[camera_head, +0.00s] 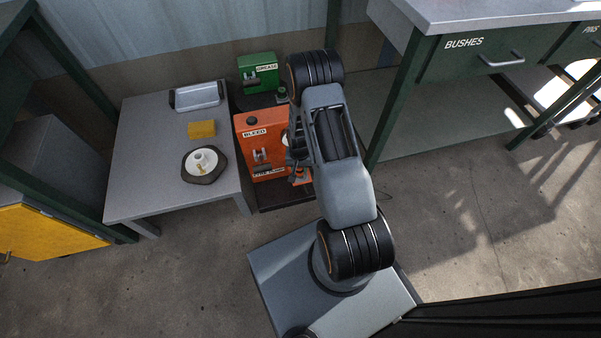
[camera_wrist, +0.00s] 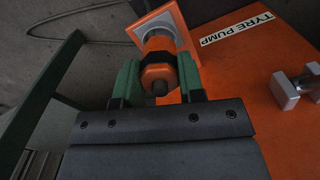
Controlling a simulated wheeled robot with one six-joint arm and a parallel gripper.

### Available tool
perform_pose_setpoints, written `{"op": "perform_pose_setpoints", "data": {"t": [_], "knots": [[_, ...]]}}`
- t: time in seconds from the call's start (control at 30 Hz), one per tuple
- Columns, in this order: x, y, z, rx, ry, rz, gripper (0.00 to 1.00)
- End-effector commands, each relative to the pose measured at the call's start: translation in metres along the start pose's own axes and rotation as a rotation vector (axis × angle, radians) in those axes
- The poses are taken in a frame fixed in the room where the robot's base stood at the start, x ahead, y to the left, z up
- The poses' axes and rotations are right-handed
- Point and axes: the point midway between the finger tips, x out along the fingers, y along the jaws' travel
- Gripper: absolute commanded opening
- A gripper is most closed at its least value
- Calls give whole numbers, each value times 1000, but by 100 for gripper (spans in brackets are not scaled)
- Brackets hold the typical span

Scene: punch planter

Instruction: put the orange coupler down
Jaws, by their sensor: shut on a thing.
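The orange coupler (camera_wrist: 158,76) is between the two green fingers of my gripper (camera_wrist: 158,84) in the wrist view. The fingers are shut on its sides. My arm hides most of the coupler there.
A grey table (camera_head: 140,160) at the left holds a metal tray (camera_head: 198,96), a yellow block (camera_head: 201,129) and a dark plate with a white part (camera_head: 204,164). A green box (camera_head: 258,72) stands behind the pump. A silver knob (camera_wrist: 297,86) sticks out near the coupler.

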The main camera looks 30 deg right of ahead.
Motion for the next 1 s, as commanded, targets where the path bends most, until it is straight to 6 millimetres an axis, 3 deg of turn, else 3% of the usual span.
{"op": "perform_pose_setpoints", "data": {"t": [0.1,0.37,0.67,1.0], "knots": [[13,1,-10,0,1,0,3],[21,2,-17,1,1,0,3],[58,3,-22,0,-1,0,3],[58,3,-22,0,0,0,3]]}}
